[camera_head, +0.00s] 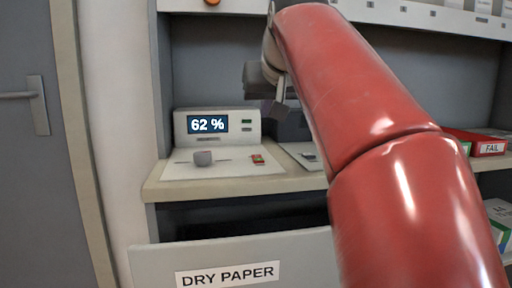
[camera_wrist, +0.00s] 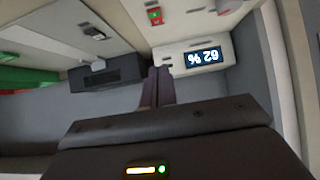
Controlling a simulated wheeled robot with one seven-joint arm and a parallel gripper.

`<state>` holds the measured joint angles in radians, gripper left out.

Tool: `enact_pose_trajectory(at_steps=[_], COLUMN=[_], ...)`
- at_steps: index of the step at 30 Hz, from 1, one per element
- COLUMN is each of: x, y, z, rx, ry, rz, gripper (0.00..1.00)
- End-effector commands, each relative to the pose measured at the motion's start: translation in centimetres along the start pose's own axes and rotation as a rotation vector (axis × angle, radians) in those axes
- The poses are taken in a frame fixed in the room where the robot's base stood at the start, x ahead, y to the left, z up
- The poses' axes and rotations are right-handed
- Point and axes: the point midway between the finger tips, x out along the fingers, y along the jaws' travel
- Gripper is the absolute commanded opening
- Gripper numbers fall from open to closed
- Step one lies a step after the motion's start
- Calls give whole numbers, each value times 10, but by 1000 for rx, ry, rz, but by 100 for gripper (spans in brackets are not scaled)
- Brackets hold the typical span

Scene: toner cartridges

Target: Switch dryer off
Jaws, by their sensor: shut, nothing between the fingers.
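A pale box with a dark display reading "62 %" (camera_head: 208,125) stands at the back of the counter. It also shows upside down in the wrist view (camera_wrist: 203,56). A small red and green switch (camera_head: 257,159) sits on the pale plate in front of it and also shows in the wrist view (camera_wrist: 155,16). Its position is too small to tell. My gripper (camera_head: 274,108) is shut and empty, above and behind the switch. Its fingers (camera_wrist: 158,75) point toward the gap beside the display box. No label names the dryer.
A dark device (camera_wrist: 105,72) stands right of the display box, with a dark switch (camera_wrist: 95,32) on its plate. An open drawer marked DRY PAPER (camera_head: 228,274) juts out below. A red FAIL tray (camera_head: 488,148) is at right. Shelving overhangs the counter.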

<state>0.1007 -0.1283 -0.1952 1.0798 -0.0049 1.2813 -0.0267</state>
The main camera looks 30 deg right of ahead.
Motion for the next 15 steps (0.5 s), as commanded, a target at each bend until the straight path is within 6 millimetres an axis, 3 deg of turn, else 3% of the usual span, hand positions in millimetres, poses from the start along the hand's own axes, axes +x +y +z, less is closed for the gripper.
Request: enact_pose_trajectory(at_steps=[7,15], x=[19,76], y=[0,0], z=[2,2], rx=[0,-1], ry=[-3,-5], rz=[0,0], gripper=[0,0])
